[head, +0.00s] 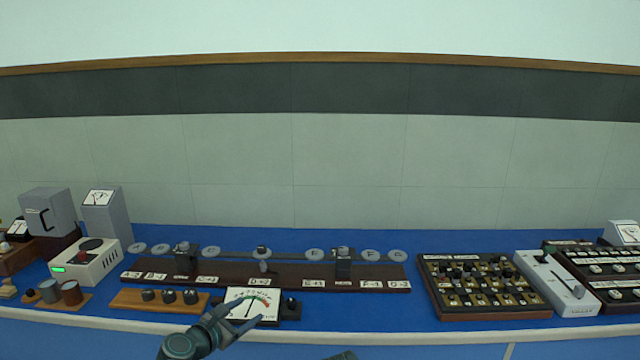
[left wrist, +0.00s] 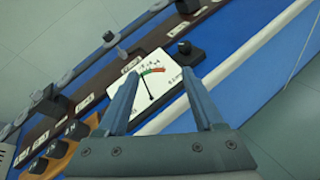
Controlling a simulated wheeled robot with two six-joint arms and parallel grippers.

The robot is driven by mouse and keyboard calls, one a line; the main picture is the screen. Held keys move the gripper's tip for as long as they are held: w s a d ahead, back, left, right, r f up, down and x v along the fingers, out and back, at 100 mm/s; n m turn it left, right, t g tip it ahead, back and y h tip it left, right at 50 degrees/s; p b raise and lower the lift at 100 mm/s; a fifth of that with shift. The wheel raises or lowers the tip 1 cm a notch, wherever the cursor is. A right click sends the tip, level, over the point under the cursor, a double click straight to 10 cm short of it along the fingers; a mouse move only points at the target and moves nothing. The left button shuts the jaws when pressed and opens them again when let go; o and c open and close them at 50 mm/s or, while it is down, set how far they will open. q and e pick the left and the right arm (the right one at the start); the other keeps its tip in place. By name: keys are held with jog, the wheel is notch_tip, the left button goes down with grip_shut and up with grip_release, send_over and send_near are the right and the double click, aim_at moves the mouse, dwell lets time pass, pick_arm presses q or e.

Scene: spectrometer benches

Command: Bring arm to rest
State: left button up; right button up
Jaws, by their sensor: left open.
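My left gripper (head: 236,314) is open and empty at the front edge of the blue bench, in front of a white-faced dial meter (head: 252,305). In the left wrist view its two fingers (left wrist: 161,98) are spread apart, with the meter's dial (left wrist: 150,85) seen between and beyond them. I cannot tell whether a finger touches the meter. The meter has a black needle and a green and red arc. My right gripper cannot be made out; only a small dark part shows at the bottom edge of the head view.
A long dark rail with labels (head: 313,284) lies behind the meter. A wooden block with several black knobs (head: 126,301) is to the left. A dark tray of switches (head: 431,295) and a grey lever box (head: 548,288) stand right. The pale bench edge (head: 420,338) runs along the front.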

pick_arm(q)
jog(key=s+d+f+m+g+p, duration=0.25)
jog(key=s+d+m+g, duration=0.2)
jog(key=d+m, duration=0.3)
jog(key=s+d+f+m+g+p, duration=0.1)
jog(key=s+d+f+m+g, duration=0.2)
jog(key=s+d+m, duration=0.4)
jog(key=s+a+f+m+g+y+p, duration=0.1)
jog(key=s+m+g+y+p, duration=0.3)
jog(key=s+m, duration=0.7)
jog(key=shift+a+f+m+g+y, duration=0.5)
jog(key=shift+m+g+y, duration=0.95)
jog(key=shift+m, duration=1.2)
jog(key=shift+d+f+t+y, duration=0.1)
jog(key=shift+t+y, duration=0.15)
jog(key=shift+t, duration=0.05)
